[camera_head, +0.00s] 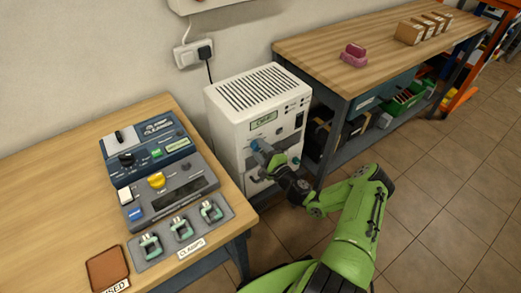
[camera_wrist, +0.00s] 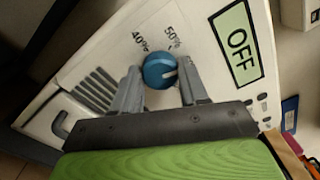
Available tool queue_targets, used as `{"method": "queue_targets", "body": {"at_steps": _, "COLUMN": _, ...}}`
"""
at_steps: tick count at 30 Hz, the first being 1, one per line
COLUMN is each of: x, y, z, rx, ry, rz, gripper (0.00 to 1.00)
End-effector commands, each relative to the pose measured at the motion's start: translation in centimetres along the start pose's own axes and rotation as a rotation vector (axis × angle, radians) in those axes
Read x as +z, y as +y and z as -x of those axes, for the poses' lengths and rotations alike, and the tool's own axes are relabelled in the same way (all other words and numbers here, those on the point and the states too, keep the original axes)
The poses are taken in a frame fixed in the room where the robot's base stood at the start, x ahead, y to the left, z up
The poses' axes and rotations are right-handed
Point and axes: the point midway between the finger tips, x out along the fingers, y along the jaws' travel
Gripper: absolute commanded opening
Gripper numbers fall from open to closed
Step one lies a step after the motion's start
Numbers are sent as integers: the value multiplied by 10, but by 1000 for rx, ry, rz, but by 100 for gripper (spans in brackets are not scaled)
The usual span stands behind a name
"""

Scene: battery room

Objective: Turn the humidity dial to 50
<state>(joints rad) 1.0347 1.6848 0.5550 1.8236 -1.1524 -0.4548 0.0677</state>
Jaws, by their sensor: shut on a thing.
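The humidity dial (camera_wrist: 160,68) is a round blue knob on the front of a white vented unit (camera_head: 232,125). In the wrist view it sits between the two grey fingers of my gripper (camera_wrist: 159,74), which are shut on its sides. Labels 40% (camera_wrist: 140,41) and 50% (camera_wrist: 172,36) are printed beside the dial. A light mark shows on the knob's right part; which label it points to I cannot tell. A green display (camera_wrist: 237,41) reads OFF. In the head view my gripper (camera_head: 259,149) reaches the unit's front and partly hides the dial.
A wooden bench (camera_head: 60,165) with control boxes (camera_head: 165,180) and several clamps (camera_head: 183,229) stands left of the unit. Another bench (camera_head: 330,45) with pink blocks (camera_head: 353,54) and cardboard boxes (camera_head: 410,32) stands right. A black plug (camera_head: 205,51) is on the wall behind. Tiled floor (camera_head: 440,200) is open at right.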

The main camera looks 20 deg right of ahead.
Motion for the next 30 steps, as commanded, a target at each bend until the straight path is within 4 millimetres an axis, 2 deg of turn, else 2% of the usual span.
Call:
{"method": "queue_targets", "body": {"at_steps": 18, "x": -2, "y": 3, "z": 1, "rx": 5, "ry": 3, "rz": 540, "gripper": 13}}
{"method": "queue_targets", "body": {"at_steps": 30, "x": -2, "y": 3, "z": 1, "rx": 4, "ry": 2, "rz": 712, "gripper": 13}}
